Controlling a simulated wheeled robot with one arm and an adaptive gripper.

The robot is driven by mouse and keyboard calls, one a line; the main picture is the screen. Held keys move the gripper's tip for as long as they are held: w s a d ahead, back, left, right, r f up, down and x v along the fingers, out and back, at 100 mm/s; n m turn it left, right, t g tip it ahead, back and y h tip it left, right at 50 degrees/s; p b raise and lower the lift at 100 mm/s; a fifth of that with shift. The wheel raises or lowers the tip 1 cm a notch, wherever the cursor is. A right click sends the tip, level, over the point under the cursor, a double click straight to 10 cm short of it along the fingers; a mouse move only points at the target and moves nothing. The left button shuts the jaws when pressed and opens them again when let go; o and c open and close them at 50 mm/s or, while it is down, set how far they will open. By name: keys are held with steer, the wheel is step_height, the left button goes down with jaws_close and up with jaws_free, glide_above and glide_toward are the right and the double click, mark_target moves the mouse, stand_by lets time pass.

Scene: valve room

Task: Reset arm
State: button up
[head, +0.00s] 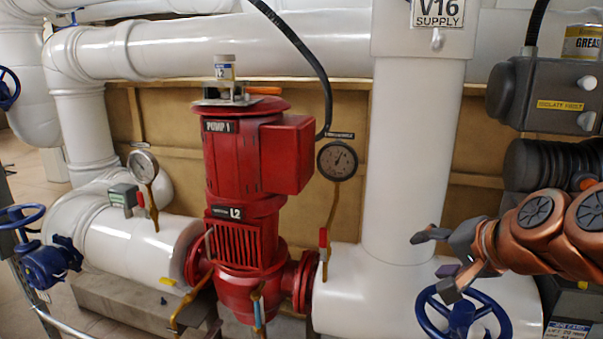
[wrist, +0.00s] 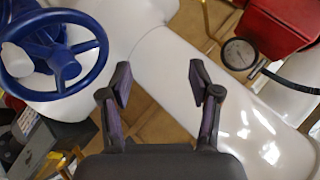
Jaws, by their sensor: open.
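My gripper (head: 432,262) is at the right of the head view, at the end of my copper-coloured arm. Its two fingers are spread apart with nothing between them. In the wrist view my gripper (wrist: 163,85) also shows open and empty, with white pipe and tan wall behind the fingers. In the head view it is in front of the white V16 pipe, just above a blue handwheel (head: 423,305). The blue handwheel also shows at the upper left of the wrist view (wrist: 97,68), apart from the fingers.
A red pump (head: 233,170) stands in the middle with a small jar (head: 225,68) on top. Gauges (head: 336,160) flank it. A grey actuator box (head: 545,95) with a grease can (head: 582,43) is at the upper right. A second blue valve (head: 45,262) is at the left.

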steer(key=s+a+f+n+g, duration=0.5)
steer(key=s+a+f, duration=0.35)
steer(key=f, duration=0.35)
steer(key=s+d+f+n+g+h, duration=0.1)
steer(key=s+f+n+g, duration=0.1)
steer(key=s, duration=0.6)
steer(key=s+f+n+g+h, duration=0.1)
steer(key=s+f+n+g, duration=0.1)
steer(key=s+f+g, duration=0.2)
steer(key=s+f, duration=0.2)
steer(key=s, duration=0.1)
steer(key=shift+s+d+n+g+h, duration=0.3)
steer(key=shift+s+d+h, duration=0.05)
steer(key=shift+d+h, duration=0.05)
steer(key=shift+f, duration=0.1)
